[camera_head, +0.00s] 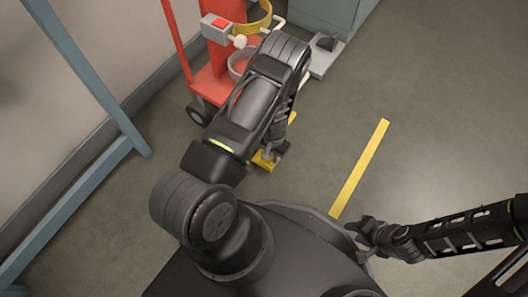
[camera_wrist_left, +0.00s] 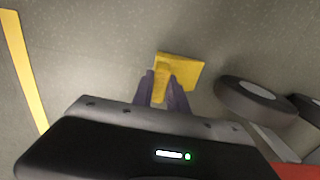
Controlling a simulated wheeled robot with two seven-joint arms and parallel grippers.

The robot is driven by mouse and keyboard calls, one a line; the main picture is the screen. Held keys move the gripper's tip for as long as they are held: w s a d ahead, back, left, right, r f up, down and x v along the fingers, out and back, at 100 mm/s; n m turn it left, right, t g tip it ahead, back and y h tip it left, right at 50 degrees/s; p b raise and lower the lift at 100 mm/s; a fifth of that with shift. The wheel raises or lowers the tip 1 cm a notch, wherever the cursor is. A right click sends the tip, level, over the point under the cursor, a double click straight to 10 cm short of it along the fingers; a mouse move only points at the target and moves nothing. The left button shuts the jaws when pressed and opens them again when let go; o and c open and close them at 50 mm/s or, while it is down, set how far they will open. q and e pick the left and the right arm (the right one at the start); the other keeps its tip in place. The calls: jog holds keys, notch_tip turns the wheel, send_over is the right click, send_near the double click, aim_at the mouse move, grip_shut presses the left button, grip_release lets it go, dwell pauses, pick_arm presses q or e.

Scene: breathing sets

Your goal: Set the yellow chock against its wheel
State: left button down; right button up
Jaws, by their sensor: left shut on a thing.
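The yellow chock (camera_head: 263,161) is below my left forearm in the head view, partly covered by the gripper. My left gripper (camera_wrist_left: 161,88) is shut on its upright yellow part in the left wrist view, where the chock's flat plate (camera_wrist_left: 188,71) also shows. A dark wheel with a grey hub (camera_wrist_left: 258,94) lies to the right of the chock, with a small gap of floor between them in that view. A wheel of the red cart (camera_head: 197,115) shows in the head view, up and left of the chock. My right gripper (camera_head: 358,239) is empty, its fingers apart.
The red cart (camera_head: 213,84) stands at the upper left with a bucket-like part beside it. A blue-grey frame (camera_head: 92,78) runs along the left wall. A grey cabinet (camera_head: 318,14) is at the top. A yellow floor stripe (camera_head: 360,168) crosses clear floor on the right.

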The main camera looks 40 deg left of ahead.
pick_arm(q)
jog(key=a+b, duration=0.1)
jog(key=a, duration=0.3)
jog(key=shift+f, duration=0.1)
jog(key=shift+f+b, duration=0.55)
jog(key=shift+b, duration=0.05)
jog(key=shift+r, duration=0.1)
jog(key=c, duration=1.8)
grip_release()
jog(key=o, duration=0.5)
